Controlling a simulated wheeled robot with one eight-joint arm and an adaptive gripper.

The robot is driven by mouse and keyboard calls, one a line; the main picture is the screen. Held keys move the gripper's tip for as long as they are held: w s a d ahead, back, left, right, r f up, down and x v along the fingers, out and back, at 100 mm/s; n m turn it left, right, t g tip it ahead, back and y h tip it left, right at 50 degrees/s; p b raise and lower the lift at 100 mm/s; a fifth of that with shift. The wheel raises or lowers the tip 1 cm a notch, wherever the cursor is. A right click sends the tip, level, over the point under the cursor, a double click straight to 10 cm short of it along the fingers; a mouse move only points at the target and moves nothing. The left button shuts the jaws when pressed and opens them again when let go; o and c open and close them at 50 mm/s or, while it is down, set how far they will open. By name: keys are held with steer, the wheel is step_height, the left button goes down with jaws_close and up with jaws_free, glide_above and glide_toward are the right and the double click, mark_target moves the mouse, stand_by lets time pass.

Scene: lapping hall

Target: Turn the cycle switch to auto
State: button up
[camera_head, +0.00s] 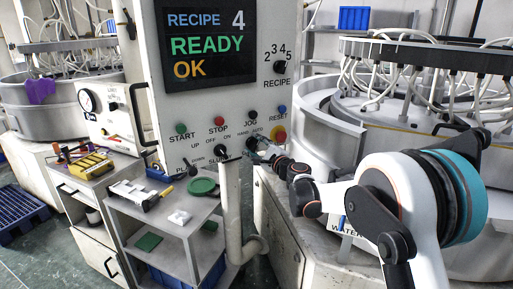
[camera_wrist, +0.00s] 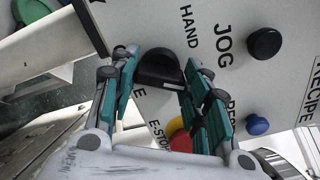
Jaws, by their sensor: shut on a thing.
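The cycle switch, a black knob (camera_wrist: 158,66), sits on the white control panel. In the wrist view, HAND is printed near it; the AUTO mark is hidden there. A pale line shows along the knob's lower edge, but I cannot tell surely which mark it faces. My gripper (camera_wrist: 163,82) has one teal-padded finger on each side of the knob and is shut on it. In the head view my gripper (camera_head: 259,148) reaches the panel's lower edge and mostly covers the knob.
The red emergency stop (camera_head: 279,135) is close right of my gripper; it also shows in the wrist view (camera_wrist: 178,127). The jog button (camera_wrist: 265,43) and blue reset button (camera_wrist: 257,125) are nearby. A grey pipe (camera_head: 231,205) stands below the panel, beside a cart (camera_head: 160,218).

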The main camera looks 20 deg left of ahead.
steer(key=shift+f, duration=0.1)
steer(key=o, duration=1.1)
steer(key=shift+c, duration=0.2)
steer(key=shift+d, duration=0.15)
steer(key=v, duration=1.2)
